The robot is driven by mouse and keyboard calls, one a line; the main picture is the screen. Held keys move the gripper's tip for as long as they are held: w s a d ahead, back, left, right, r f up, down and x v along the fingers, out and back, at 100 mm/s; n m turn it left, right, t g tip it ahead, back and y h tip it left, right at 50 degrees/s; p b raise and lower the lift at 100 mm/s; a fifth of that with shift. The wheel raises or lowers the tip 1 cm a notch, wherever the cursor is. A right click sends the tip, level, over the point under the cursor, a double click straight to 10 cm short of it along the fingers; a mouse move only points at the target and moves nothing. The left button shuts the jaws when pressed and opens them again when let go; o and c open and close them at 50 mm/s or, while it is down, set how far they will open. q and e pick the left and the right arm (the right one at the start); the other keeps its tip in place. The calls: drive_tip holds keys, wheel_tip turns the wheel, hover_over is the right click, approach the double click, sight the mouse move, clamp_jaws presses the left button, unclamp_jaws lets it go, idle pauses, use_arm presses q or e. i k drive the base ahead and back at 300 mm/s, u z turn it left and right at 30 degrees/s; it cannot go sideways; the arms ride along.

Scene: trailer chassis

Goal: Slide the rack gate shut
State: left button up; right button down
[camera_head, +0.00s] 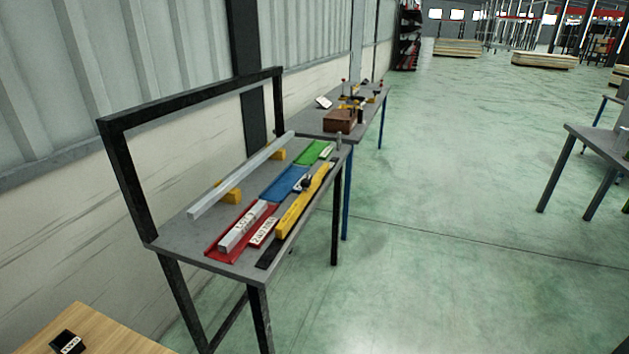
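The rack is a grey-topped bench (182,232) with a black frame, standing against the wall. A long yellow bar (292,213), which looks like the gate, lies along its right edge on a black strip (267,259). A small dark knob (306,183) stands near the bar's middle. The strip's near end is bare. Red (213,250), blue (277,187) and green (311,152) trays lie in a row beside the bar. A grey block (242,227) with lettering lies in the red tray. Neither of my grippers is in view.
A pale metal bar (240,175) rests on yellow supports (230,194) behind the trays. A small post (339,141) stands at the far right corner. Another table (372,118) with a brown box (340,121) stands beyond.

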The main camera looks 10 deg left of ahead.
sight(282, 228)
drive_tip(key=k, duration=0.55)
drive_tip(key=z, duration=0.6)
drive_tip(key=k, duration=0.65)
drive_tip(key=z, duration=0.5)
drive_tip(key=i, duration=3.5)
drive_tip(key=u, duration=0.35)
drive_tip(key=i, duration=1.95)
drive_tip(key=u, duration=1.65)
drive_tip(key=i, duration=1)
drive_tip(key=u, duration=1.55)
drive_tip(key=i, duration=0.5)
drive_tip(key=u, duration=0.25)
